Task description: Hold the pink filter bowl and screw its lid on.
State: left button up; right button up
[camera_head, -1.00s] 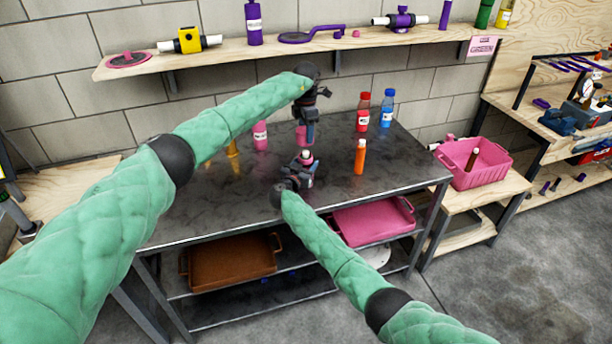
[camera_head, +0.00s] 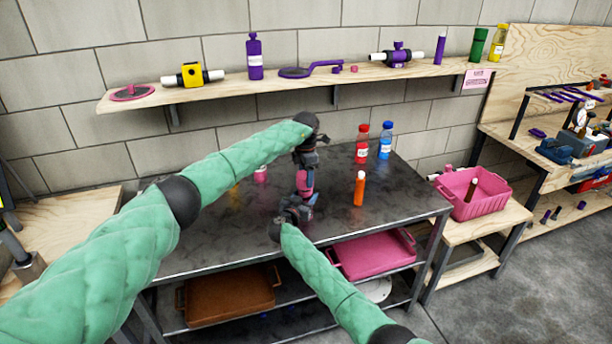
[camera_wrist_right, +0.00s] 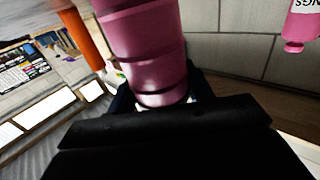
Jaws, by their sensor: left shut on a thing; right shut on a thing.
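The pink filter bowl (camera_head: 304,192) is upright above the table, with my right gripper (camera_head: 298,208) shut around it from below. My left gripper (camera_head: 306,160) is shut above it on a pink piece, seemingly the lid (camera_head: 303,178). The two pink parts stand in one line and look in contact; I cannot tell whether the threads are engaged. In the right wrist view the pink body (camera_wrist_right: 145,45) rises from between my right fingers, with darker ring lines across it. The fingers hide its lower part, and the left gripper's fingertips are too small to make out.
On the dark table (camera_head: 260,215) stand an orange bottle (camera_head: 359,188) to the right, red (camera_head: 362,144) and blue (camera_head: 385,141) bottles behind, and a pink bottle (camera_head: 261,174) partly behind my left arm. A pink crate (camera_head: 490,205) stands on the side bench.

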pick_arm(q)
jog(key=shift+f, duration=0.9)
jog(key=shift+f, duration=0.5)
jog(key=m, duration=0.6)
jog(key=shift+s, duration=0.1)
jog(key=m, duration=0.5)
jog(key=shift+a, duration=0.1)
jog(key=m, duration=0.7)
jog(key=shift+a, duration=0.1)
jog(key=m, duration=0.4)
jog(key=shift+a, duration=0.1)
jog(key=m, duration=0.4)
